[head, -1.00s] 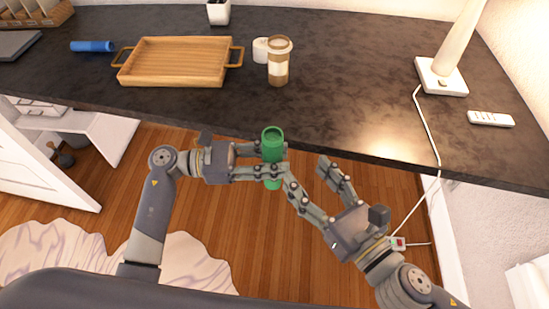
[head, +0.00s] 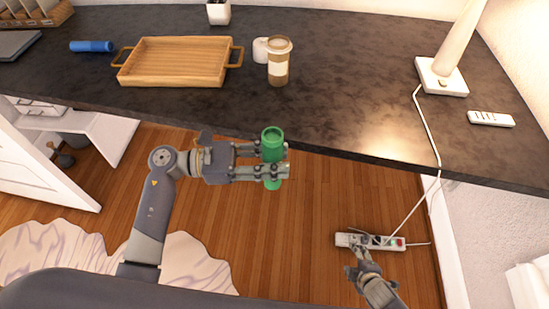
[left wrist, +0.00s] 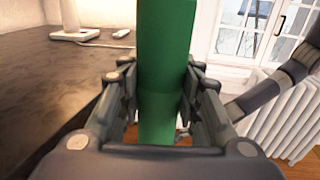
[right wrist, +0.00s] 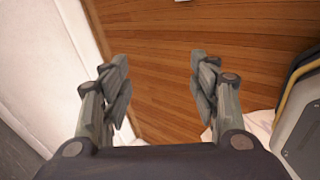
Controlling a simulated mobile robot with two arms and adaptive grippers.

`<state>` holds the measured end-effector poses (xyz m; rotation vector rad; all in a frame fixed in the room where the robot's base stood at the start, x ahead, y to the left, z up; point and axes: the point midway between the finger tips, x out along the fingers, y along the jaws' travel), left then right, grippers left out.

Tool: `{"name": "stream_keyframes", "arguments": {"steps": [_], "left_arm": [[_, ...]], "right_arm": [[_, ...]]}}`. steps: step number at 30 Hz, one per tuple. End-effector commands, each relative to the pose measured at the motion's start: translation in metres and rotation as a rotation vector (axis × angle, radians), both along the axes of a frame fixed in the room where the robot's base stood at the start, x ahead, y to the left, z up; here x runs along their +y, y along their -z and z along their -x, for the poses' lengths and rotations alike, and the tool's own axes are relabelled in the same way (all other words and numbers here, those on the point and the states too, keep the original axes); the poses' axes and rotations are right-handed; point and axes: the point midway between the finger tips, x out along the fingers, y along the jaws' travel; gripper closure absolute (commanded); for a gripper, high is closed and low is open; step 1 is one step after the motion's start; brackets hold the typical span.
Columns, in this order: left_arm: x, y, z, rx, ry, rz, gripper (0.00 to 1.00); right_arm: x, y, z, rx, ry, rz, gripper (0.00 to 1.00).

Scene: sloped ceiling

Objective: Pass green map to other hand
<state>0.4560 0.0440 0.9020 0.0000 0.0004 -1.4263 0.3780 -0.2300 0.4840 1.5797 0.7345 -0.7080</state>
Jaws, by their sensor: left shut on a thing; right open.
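The green map (head: 273,148) is a rolled green tube, held roughly upright in front of the desk's front edge. My left gripper (head: 275,163) is shut on it around its middle, with the tube's top and bottom ends sticking out. In the left wrist view the green map (left wrist: 166,70) stands between the two fingers. My right gripper (head: 358,262) is low at the lower right, well apart from the map. In the right wrist view the right gripper (right wrist: 158,85) is open and empty, with wooden floor beyond its fingers.
The dark desk (head: 330,110) holds a wooden tray (head: 172,62), a blue roll (head: 91,46), a coffee cup (head: 279,65), a lamp (head: 443,75) and a white remote (head: 491,118). A power strip (head: 349,239) lies on the floor near my right gripper. Floor between the arms is clear.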

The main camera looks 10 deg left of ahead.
Motion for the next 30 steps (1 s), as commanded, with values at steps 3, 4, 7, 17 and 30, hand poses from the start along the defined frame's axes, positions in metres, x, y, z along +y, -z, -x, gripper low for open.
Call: {"name": "stream_keyframes", "arguments": {"steps": [3,4,7,17,30], "left_arm": [[0.000,0.000,0.000,0.000,0.000,0.000,0.91],[0.000,0.000,0.000,0.000,0.000,0.000,0.91],[0.000,0.000,0.000,0.000,0.000,0.000,0.91],[0.000,0.000,0.000,0.000,0.000,0.000,0.91],[0.000,0.000,0.000,0.000,0.000,0.000,0.91]], "right_arm": [[-0.014,0.047,0.048,0.129,0.225,-0.110,0.44],[-0.016,0.057,0.061,0.159,0.282,-0.135,0.44],[-0.021,0.088,0.106,0.254,0.476,-0.216,0.44],[-0.013,0.148,0.247,0.485,1.031,-0.383,0.44],[-0.005,0.158,0.291,0.543,1.203,-0.416,0.44]]}}
